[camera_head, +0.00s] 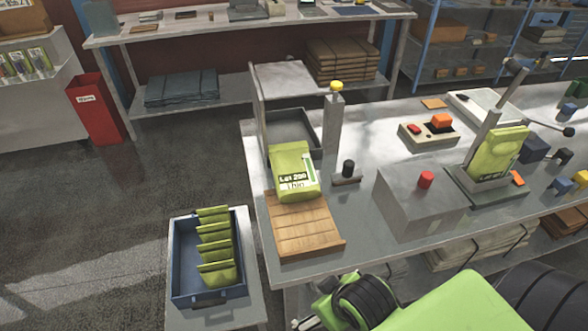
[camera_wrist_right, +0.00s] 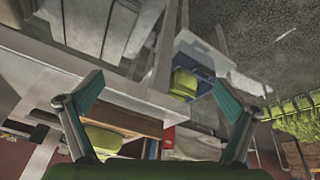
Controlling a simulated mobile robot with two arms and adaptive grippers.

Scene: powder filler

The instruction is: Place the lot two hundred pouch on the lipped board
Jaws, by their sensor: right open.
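The lot two hundred pouch (camera_head: 293,172) is yellow-green with "Lot 200 Thin" on its front. In the head view it leans back at the far end of the wooden lipped board (camera_head: 306,230), its lower edge over the board's slats. Whether its whole base rests on the board I cannot tell. My right gripper (camera_wrist_right: 158,88) is open, its two teal fingers apart with nothing between them. In the head view my right arm enters at the bottom, near side of the bench. My left gripper is not in view.
A blue crate (camera_head: 175,262) of several green pouches stands on a low stand at left. A grey box with a red button (camera_head: 426,180) is right of the board. Another green pouch (camera_head: 497,152) stands on a device further right. A red bin (camera_head: 97,108) is at back left.

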